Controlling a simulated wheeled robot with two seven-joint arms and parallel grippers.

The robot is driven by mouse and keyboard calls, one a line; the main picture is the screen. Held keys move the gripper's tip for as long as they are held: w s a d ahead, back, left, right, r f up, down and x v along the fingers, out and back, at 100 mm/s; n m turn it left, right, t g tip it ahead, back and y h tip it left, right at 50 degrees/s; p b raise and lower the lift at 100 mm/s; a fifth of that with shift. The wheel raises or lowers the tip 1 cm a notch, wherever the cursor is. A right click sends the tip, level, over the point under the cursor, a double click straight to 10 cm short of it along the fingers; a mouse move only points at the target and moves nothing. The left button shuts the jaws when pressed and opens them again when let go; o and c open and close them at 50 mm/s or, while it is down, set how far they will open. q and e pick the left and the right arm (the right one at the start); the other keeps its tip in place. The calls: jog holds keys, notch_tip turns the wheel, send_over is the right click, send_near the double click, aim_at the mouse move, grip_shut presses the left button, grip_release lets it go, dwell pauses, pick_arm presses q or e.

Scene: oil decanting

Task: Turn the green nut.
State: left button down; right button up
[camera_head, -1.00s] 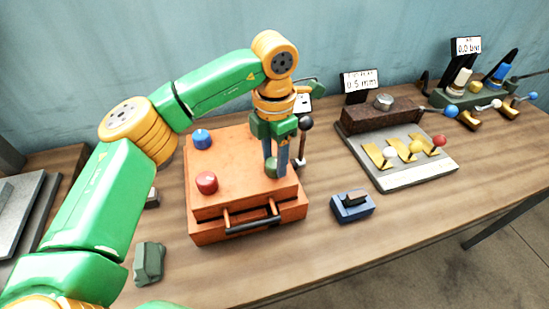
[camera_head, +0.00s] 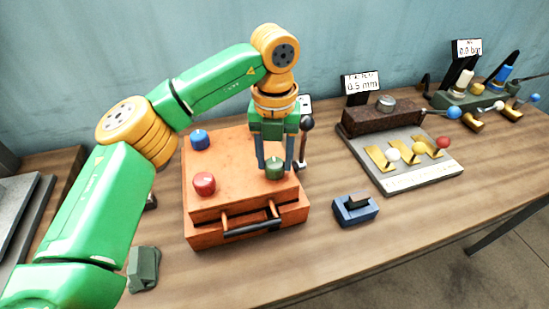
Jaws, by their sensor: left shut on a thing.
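The green nut (camera_head: 275,170) sits on the right side of the orange box's top. My left gripper (camera_head: 275,164) points straight down over it, with one finger on each side, and is shut on the nut. The nut's front shows between the two fingers. The orange box (camera_head: 228,165) also bears a blue nut (camera_head: 200,139) at the back left and a red nut (camera_head: 204,183) at the front left. My right gripper is not in view.
A black-knobbed lever (camera_head: 305,135) stands just right of the box. A blue block (camera_head: 355,208) and a grey-green block (camera_head: 143,268) lie on the table. A grey plate with coloured-knob levers (camera_head: 430,178) is at right. The front right table is clear.

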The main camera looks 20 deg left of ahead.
aim_at(275, 163)
pick_arm(q)
jog(key=shift+n, duration=1)
jog(key=shift+c, duration=1.5)
grip_release()
notch_tip(275, 163, up, 7)
jog(key=shift+r, duration=0.1)
